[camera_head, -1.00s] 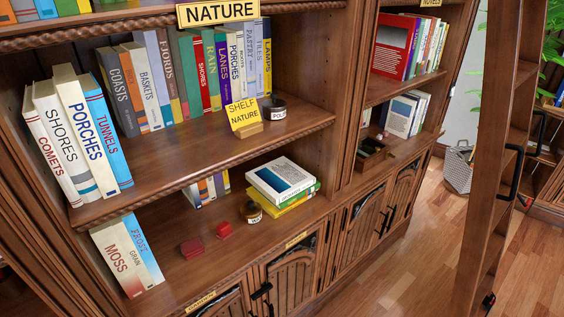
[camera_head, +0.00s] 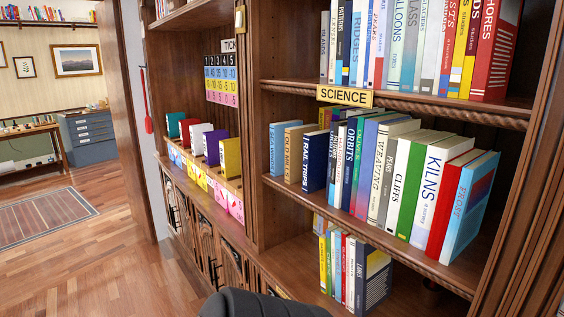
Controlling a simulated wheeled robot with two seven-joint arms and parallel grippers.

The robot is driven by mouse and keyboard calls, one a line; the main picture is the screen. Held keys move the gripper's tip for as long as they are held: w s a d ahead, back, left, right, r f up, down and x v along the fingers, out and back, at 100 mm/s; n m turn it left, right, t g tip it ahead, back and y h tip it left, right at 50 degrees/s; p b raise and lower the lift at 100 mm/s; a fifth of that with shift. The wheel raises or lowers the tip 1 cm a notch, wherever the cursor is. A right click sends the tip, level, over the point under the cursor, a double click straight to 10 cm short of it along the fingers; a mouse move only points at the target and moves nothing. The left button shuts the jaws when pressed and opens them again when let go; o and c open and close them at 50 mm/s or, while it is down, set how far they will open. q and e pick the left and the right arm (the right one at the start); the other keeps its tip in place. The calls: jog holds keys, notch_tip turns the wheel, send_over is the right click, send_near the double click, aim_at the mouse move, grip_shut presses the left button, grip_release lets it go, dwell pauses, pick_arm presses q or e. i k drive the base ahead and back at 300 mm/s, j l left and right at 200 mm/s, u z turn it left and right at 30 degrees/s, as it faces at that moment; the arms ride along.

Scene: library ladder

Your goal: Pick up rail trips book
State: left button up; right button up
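The Rail Trips book (camera_head: 314,162) is dark navy with pale lettering on its spine. It stands upright on the middle shelf (camera_head: 350,225) of the bookcase, under the yellow SCIENCE sign (camera_head: 344,96). A tan book (camera_head: 293,152) stands close on its left and a blue book (camera_head: 277,148) beyond that. On its right a small gap shows before a row of upright books. A dark rounded shape at the bottom edge may be part of my arm. Neither gripper's fingers are in view.
The row to the right includes the white Kilns book (camera_head: 430,190) and a light blue book (camera_head: 468,205). A lower shelf holds more books (camera_head: 355,270). A bay to the left holds colored books in bins (camera_head: 205,165). Wooden floor (camera_head: 115,240) is open at left, with a rug (camera_head: 45,215).

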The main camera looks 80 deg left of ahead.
aim_at(315, 143)
jog(key=u, duration=2.35)
